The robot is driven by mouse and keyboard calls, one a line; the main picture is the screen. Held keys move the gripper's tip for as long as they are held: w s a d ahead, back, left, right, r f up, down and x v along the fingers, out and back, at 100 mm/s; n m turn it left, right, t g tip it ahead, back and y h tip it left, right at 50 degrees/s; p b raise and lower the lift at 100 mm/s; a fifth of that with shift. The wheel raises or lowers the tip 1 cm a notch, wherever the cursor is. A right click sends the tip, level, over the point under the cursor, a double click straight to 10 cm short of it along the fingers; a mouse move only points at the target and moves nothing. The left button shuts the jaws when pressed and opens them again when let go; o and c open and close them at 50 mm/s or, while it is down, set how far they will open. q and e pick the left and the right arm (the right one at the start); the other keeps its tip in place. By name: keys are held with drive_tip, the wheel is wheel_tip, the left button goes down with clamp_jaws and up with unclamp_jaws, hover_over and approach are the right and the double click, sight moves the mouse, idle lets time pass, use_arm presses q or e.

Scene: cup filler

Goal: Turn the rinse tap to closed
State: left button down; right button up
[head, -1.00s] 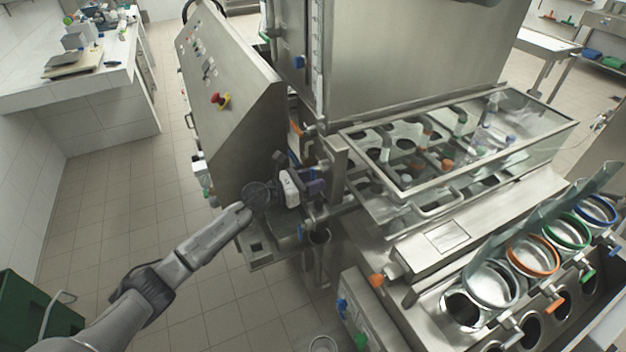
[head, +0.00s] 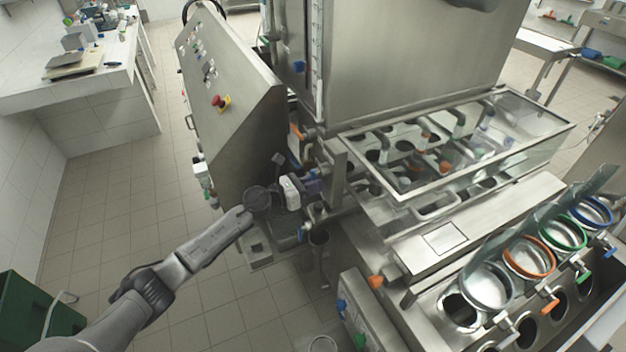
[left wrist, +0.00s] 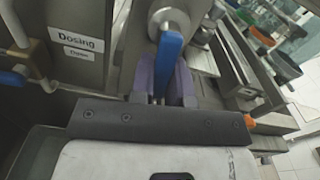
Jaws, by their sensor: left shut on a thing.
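A blue tap lever (left wrist: 169,52) hangs from a round metal fitting (left wrist: 168,20) in the left wrist view. My left gripper (left wrist: 168,85) is shut on it, with a purple-grey finger on each side of the lever. The lever points down toward the gripper's palm. In the head view my left gripper (head: 314,185) is at the near left side of the filler, and its body hides the lever there. No rinse label is readable. My right gripper is not in view.
A panel left of the lever carries a "Dosing" label (left wrist: 76,39). A second blue handle (left wrist: 13,79) sits on a pipe at the far left. The control panel (head: 232,110) stands close behind my left gripper. Cups with coloured rims (head: 529,257) stand at the right.

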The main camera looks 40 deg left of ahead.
use_arm(q)
drive_tip(key=n+p, duration=0.1)
drive_tip(key=d+n+p, duration=0.1)
drive_tip(key=n, duration=0.1)
drive_tip(key=r+n+p, duration=0.1)
drive_tip(key=shift+s+d+n+p, duration=0.15)
drive_tip(key=shift+s+n+p, duration=0.15)
drive_tip(key=shift+p, duration=0.1)
drive_tip(key=n+p, duration=0.3)
drive_tip(key=shift+s+d+r+n, duration=0.2)
drive_tip(key=shift+d+r+n, duration=0.1)
drive_tip(key=shift+d+r, duration=0.1)
drive_tip(key=shift+s+d+r+n+p, duration=0.15)
drive_tip(key=shift+r+n+p, duration=0.2)
drive_tip(key=shift+n+p, duration=0.8)
drive_tip(key=shift+w+d+r+n+p, duration=0.1)
drive_tip(key=shift+r+n+p, duration=0.2)
drive_tip(key=shift+n+p, duration=0.85)
drive_tip(key=shift+s+d+r+n+p, duration=0.15)
drive_tip(key=shift+r+n+p, duration=0.35)
drive_tip(key=shift+n, duration=1.1)
drive_tip(key=shift+f, duration=0.15)
drive_tip(key=c, duration=1.1)
unclamp_jaws()
drive_tip(key=shift+s+a, duration=0.1)
